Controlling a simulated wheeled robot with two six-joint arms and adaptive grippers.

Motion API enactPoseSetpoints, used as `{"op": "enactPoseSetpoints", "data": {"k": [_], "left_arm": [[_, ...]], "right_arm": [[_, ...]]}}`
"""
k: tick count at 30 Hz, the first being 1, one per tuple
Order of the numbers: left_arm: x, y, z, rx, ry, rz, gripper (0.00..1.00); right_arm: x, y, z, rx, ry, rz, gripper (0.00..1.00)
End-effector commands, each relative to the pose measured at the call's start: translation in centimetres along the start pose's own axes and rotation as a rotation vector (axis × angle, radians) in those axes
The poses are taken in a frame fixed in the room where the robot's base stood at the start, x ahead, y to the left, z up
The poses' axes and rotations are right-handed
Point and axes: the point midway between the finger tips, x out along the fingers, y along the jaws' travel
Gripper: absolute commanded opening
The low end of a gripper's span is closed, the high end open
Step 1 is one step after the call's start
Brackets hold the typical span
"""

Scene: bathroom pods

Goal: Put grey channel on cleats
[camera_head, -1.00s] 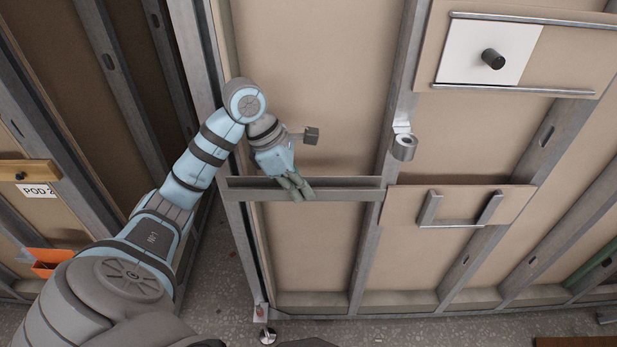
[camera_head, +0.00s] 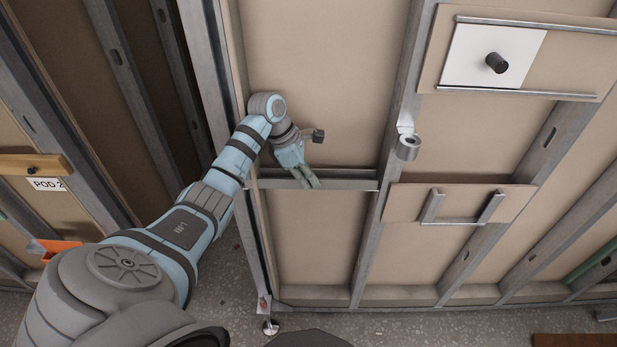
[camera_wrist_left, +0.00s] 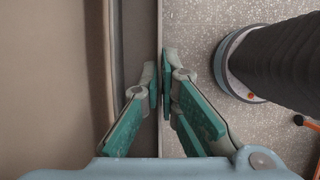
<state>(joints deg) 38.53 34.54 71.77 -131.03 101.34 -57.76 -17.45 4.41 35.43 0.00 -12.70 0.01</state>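The grey channel (camera_head: 345,184) is a long metal strip lying level across the bay between two upright studs. My left gripper (camera_head: 309,180) reaches it near its middle-left, fingers pointing down at it. In the left wrist view the channel (camera_wrist_left: 136,45) runs up the picture, and the fingers (camera_wrist_left: 158,82) close on either side of its thin edge, so the gripper appears shut on it. The cleats are not visible; whether the channel rests on anything cannot be seen. My right gripper is not in view.
The left stud (camera_head: 212,70) stands close beside my left arm. A grey roll (camera_head: 408,147) sticks out from the right stud. A board with a U-shaped rail (camera_head: 462,222) and a white panel with a black knob (camera_head: 497,63) are further right.

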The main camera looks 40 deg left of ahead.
Motion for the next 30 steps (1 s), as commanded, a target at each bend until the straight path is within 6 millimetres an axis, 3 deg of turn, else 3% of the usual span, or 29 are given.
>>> {"op": "enactPoseSetpoints", "data": {"k": [3, 7, 17, 20, 27, 30], "left_arm": [[0.3, 0.0, -0.1, 0.0, -0.001, 0.001, 0.0], [0.2, 0.0, -0.1, -0.001, 0.0, 0.0, 0.24], [-0.1, 0.0, 0.0, -0.001, 0.0, 0.0, 0.25], [-1.3, 0.1, 0.0, -0.001, -0.001, 0.002, 0.25], [-6.4, 0.1, 0.0, -0.001, -0.001, 0.002, 0.25], [-7.4, 0.0, 0.0, -0.001, 0.0, 0.001, 0.25]], "right_arm": [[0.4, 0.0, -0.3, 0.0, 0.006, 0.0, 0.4], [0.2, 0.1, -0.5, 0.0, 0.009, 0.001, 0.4], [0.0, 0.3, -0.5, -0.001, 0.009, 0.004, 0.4], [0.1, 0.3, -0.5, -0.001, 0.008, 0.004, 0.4], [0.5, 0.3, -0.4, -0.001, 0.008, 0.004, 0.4], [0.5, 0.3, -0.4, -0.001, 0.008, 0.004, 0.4]]}}
